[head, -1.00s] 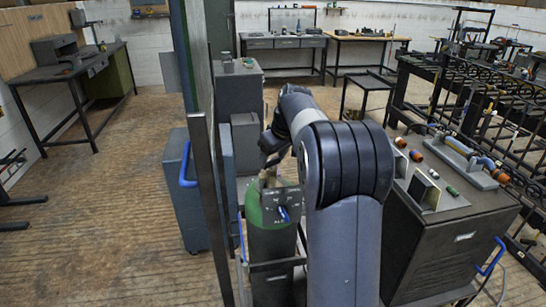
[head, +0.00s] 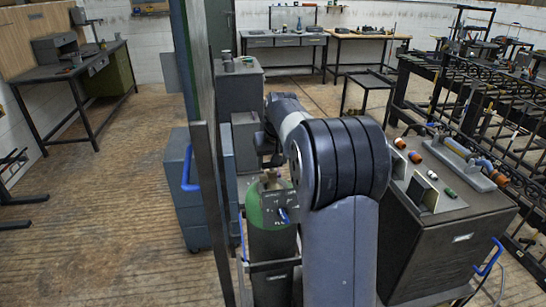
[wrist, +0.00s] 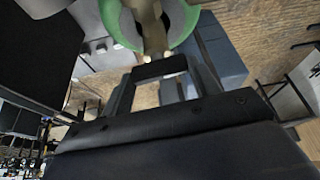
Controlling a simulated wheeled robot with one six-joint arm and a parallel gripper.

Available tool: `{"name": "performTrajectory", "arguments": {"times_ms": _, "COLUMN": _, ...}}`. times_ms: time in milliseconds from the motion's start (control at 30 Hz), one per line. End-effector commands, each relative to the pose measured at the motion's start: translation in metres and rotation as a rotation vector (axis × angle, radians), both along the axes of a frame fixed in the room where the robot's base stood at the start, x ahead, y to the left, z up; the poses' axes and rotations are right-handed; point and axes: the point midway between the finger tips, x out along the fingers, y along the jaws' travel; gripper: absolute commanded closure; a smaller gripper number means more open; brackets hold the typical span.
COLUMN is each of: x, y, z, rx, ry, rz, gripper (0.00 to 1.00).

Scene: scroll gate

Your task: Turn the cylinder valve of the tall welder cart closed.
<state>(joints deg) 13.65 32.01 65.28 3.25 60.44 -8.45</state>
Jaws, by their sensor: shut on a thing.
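The tall welder cart's green gas cylinder (head: 262,240) stands upright in the lower middle of the head view. Its tan valve (head: 268,178) is at the top, partly hidden by a dark plate with markings and by my arm. My gripper (head: 270,161) reaches down to the valve from above. In the wrist view my gripper (wrist: 160,66) is shut at the end of the tan valve (wrist: 151,28), with the green cylinder shoulder (wrist: 181,25) behind. The exact contact and the angle of the valve handle are hard to see.
A dark vertical post (head: 210,190) stands close left of the cylinder. A blue-grey cabinet (head: 190,215) is beyond it. A dark machine cart (head: 440,245) with small parts on top stands close right of my arm. Open wooden floor lies at the left.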

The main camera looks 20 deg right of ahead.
Motion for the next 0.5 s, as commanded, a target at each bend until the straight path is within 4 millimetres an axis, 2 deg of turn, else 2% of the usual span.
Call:
{"name": "performTrajectory", "arguments": {"times_ms": 200, "x": 0.0002, "y": 0.0006, "z": 0.0012, "rx": 0.0, "ry": -0.001, "rz": -0.079, "gripper": 0.65}}
{"name": "performTrajectory", "arguments": {"times_ms": 500, "x": 0.0004, "y": 0.0004, "z": 0.0006, "rx": -0.001, "ry": -0.002, "rz": -0.108, "gripper": 0.65}}
